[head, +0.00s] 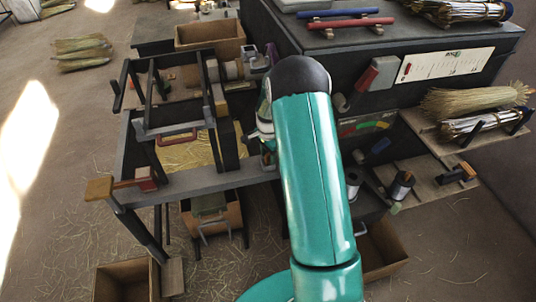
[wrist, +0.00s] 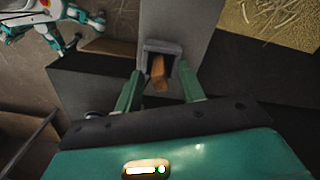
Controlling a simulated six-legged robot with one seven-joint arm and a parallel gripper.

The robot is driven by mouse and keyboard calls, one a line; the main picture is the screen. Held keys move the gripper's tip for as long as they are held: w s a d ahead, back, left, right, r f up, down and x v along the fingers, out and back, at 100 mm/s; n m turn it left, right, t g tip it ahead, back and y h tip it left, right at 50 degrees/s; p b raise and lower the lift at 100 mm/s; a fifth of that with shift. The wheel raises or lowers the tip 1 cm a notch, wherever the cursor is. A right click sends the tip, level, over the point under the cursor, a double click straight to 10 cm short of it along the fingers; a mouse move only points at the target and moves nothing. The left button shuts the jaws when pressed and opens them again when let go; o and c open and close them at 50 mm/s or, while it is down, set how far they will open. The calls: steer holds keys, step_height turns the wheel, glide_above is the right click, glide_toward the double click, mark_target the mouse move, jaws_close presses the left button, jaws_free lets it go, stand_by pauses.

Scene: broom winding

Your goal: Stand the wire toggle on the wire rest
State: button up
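In the wrist view my gripper (wrist: 160,72) has its two teal fingers apart, with a gap on each side of a small orange-brown wooden piece (wrist: 158,74). This piece may be the wire toggle. It looks tilted and lies in or in front of a dark square bracket (wrist: 148,46) with a pale rim, on a grey strip (wrist: 178,18). I cannot tell whether this bracket is the wire rest. In the head view my teal arm hides the fingers and this spot.
In the head view a dark frame bench (head: 205,184) stands left of my arm, with an orange-ended lever (head: 100,187) at its corner. Wire spools (head: 402,185) stand right. Open boxes (head: 125,282) sit on the straw-strewn floor. A dark cabinet (head: 290,45) stands behind.

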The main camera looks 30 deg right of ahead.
step_height(320, 180, up, 14)
stand_by(0.6)
steer(key=shift+f, duration=0.1)
steer(key=s+a+r+n+t, duration=0.1)
steer(key=s+a+r+n, duration=0.4)
steer(key=r, duration=0.4)
steer(key=s+a+r+n+t, duration=0.2)
steer(key=s+a+r, duration=0.35)
steer(key=r, duration=0.25)
steer(key=s+a+r+n+t, duration=0.1)
steer(key=s+a+r+n, duration=0.1)
steer(key=s, duration=0.7)
steer(key=s+a+r+n+t, duration=0.1)
steer(key=s+a+n, duration=0.4)
steer(key=s, duration=0.5)
steer(key=shift+a+r+n+t, duration=0.3)
steer(key=shift+r+n, duration=0.35)
steer(key=shift+n, duration=0.35)
